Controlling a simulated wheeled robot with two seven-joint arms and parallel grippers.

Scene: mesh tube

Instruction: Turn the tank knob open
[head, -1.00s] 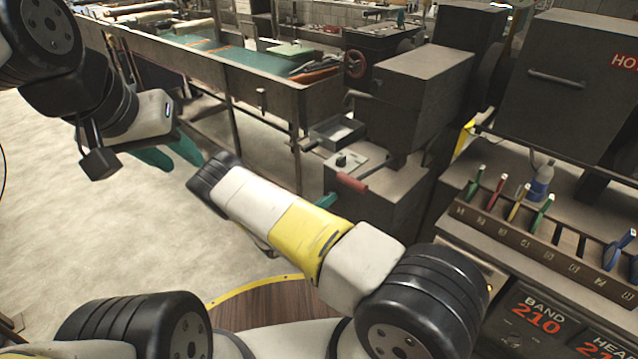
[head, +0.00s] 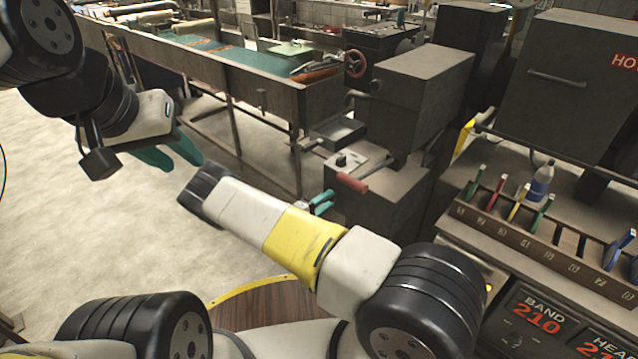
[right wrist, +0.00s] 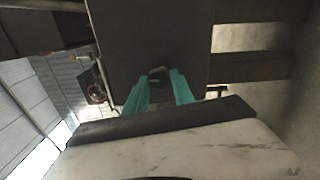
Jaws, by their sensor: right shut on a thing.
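My right gripper (head: 322,203) reaches to the left face of a dark box-shaped tank (head: 385,205) in the head view, partly hidden behind my forearm. In the right wrist view its two teal fingers (right wrist: 160,88) are close together on either side of a small grey piece, seemingly the tank knob (right wrist: 157,71), against the dark face. The fingers are shut on it; its exact turn angle is hard to tell. My left gripper (head: 170,155) hangs at the upper left, its teal fingers apart and empty.
A tool rack (head: 540,248) stands at right, and a long bench (head: 260,90) behind. The floor at left is clear.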

